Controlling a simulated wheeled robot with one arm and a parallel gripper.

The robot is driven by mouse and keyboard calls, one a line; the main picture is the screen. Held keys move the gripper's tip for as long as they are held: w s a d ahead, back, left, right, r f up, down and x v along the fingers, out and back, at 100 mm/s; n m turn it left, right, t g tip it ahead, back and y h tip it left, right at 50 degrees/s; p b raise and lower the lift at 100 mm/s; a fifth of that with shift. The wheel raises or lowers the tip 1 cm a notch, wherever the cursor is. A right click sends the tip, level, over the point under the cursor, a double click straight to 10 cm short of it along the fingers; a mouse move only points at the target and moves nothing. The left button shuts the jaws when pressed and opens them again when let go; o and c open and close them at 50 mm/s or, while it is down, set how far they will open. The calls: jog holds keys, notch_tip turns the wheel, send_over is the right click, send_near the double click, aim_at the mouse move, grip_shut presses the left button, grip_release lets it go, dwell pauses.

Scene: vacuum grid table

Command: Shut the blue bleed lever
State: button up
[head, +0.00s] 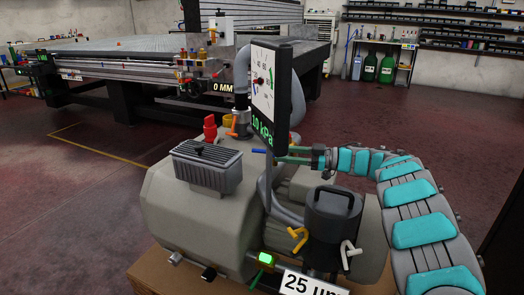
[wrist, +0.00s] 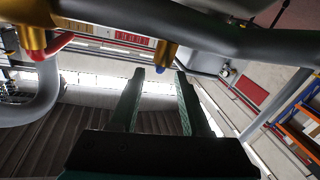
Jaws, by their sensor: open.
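The blue bleed lever shows in the wrist view only as a small blue end (wrist: 161,70) below a brass fitting (wrist: 166,52). In the picture it lies between the tips of my gripper (wrist: 155,72), whose two green fingers are apart and empty. I cannot tell how far beyond the tips it is. In the head view my gripper (head: 275,156) reaches in from the right, just below the gauge panel. A small blue spot (head: 258,151) shows near its tips; most of the lever is hidden there.
A gauge panel (head: 264,85) stands over the gripper. A red part (head: 210,128) and an orange lever (head: 232,134) are left of it; yellow (head: 298,240) and white (head: 348,253) handles are lower. In the wrist view a red lever (wrist: 52,46) and a grey pipe (wrist: 240,42) are close.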

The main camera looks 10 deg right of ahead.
aim_at(264, 151)
jog(key=x, duration=0.7)
jog(key=shift+p, duration=0.3)
grip_shut()
jog(key=shift+w+d+r, duration=0.1)
jog(key=shift+d+r, duration=0.05)
dwell(0.9)
